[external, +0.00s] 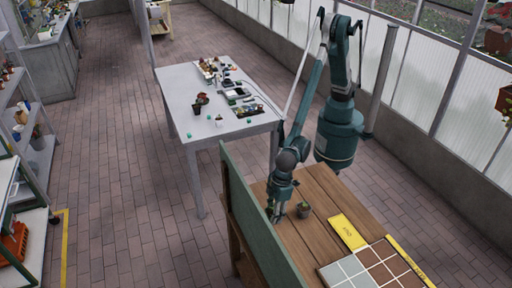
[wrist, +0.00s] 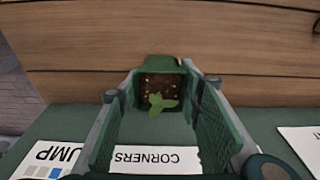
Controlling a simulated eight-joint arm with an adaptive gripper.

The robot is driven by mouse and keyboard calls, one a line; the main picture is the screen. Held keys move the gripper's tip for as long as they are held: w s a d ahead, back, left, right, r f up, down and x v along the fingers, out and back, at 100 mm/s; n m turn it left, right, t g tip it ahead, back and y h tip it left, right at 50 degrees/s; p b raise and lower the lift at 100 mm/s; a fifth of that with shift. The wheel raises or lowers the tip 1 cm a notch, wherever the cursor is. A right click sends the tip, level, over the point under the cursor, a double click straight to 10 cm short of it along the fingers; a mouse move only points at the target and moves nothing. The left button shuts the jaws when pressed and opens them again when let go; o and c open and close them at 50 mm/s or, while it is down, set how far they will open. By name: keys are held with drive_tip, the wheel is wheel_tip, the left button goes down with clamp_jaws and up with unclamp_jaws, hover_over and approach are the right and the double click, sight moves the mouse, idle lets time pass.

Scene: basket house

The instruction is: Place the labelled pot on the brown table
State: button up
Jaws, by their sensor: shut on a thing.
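In the wrist view a green, square-looking pot (wrist: 143,83) with brown soil and a small light-green seedling sits between the two fingers of my gripper (wrist: 163,100). The gripper is shut on it. No writing on the pot can be read. The brown table (wrist: 170,30) fills the upper part of the wrist view as wooden planks. In the external view my gripper (external: 276,212) is at the left edge of the brown table (external: 330,187), close to the green board. The held pot cannot be made out there. Whether it touches the table, I cannot tell.
A green board (external: 250,215) stands along the table's left edge; papers reading "CORNERS" (wrist: 155,160) show in the wrist view. A yellow sign (external: 348,231) and a tiled tray (external: 362,268) lie nearer the front.

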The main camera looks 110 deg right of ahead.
drive_tip(key=shift+f, duration=0.3)
drive_tip(key=shift+f, duration=1.85)
drive_tip(key=shift+f+b, duration=0.2)
drive_tip(key=shift+b, duration=0.1)
drive_tip(key=o, duration=0.9)
drive_tip(key=shift+r, duration=0.15)
drive_tip(key=shift+s+r+p, duration=0.2)
drive_tip(key=shift+s+r, duration=0.1)
drive_tip(key=shift+r, duration=1.7)
drive_tip(key=shift+s+r+p, duration=0.2)
drive_tip(key=shift+s+r, duration=0.15)
drive_tip(key=shift+r, duration=1.65)
drive_tip(key=shift+s+r+p, duration=0.2)
drive_tip(key=shift+s+r, duration=0.1)
drive_tip(key=shift+r, duration=1.7)
